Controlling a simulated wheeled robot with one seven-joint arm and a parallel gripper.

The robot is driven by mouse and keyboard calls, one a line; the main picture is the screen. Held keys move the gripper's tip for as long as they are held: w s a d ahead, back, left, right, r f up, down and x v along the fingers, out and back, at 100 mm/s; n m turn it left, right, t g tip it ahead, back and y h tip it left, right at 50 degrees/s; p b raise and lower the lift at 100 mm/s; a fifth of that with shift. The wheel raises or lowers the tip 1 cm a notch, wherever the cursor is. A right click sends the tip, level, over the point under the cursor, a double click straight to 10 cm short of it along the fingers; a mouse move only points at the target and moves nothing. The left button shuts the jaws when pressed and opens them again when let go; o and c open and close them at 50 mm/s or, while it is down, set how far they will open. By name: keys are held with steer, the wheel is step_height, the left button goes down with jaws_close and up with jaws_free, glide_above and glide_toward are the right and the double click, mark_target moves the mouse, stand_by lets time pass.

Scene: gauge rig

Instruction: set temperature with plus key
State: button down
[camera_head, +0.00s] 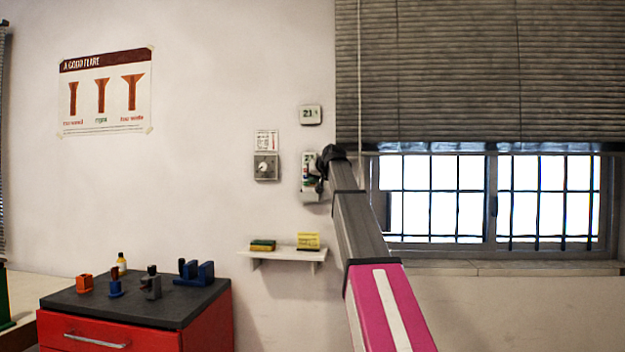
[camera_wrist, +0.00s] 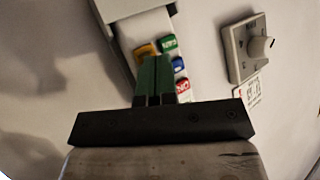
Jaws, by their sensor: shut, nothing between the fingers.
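A white wall controller (camera_head: 308,184) hangs on the wall left of the window, partly covered by my arm. In the wrist view the controller (camera_wrist: 138,28) shows coloured keys: yellow (camera_wrist: 147,50), green (camera_wrist: 168,43), blue (camera_wrist: 178,64) and red (camera_wrist: 182,86). The key labels are too small to read surely. A small display (camera_head: 310,114) above it seems to read 21. My gripper (camera_wrist: 155,60) is shut and empty, its green fingertips close over the keys, near the yellow one. I cannot tell whether they touch. In the head view the gripper (camera_head: 323,164) is a dark shape at the controller.
A dial box (camera_head: 265,167) sits left of the controller, also in the wrist view (camera_wrist: 246,48). A small shelf (camera_head: 284,253) with a sponge and a yellow block is below. A red cabinet (camera_head: 140,335) with small tools stands lower left. A blind cord hangs beside the controller.

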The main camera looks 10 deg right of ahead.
steer(key=shift+s, duration=0.1)
steer(key=shift+s+a, duration=0.3)
steer(key=shift+s, duration=0.45)
steer(key=shift+w, duration=0.1)
steer(key=shift+w+d, duration=0.15)
steer(key=shift+w, duration=0.15)
steer(key=shift+w+d, duration=0.1)
steer(key=shift+w, duration=0.2)
stand_by(1.6)
steer(key=shift+s+a, duration=0.25)
steer(key=shift+s, duration=0.45)
steer(key=shift+s, duration=0.15)
steer(key=shift+s+a, duration=0.25)
steer(key=shift+s, duration=0.5)
steer(key=shift+s+a, duration=0.25)
steer(key=shift+s, duration=0.5)
steer(key=shift+s+a, duration=0.25)
steer(key=shift+s, duration=0.5)
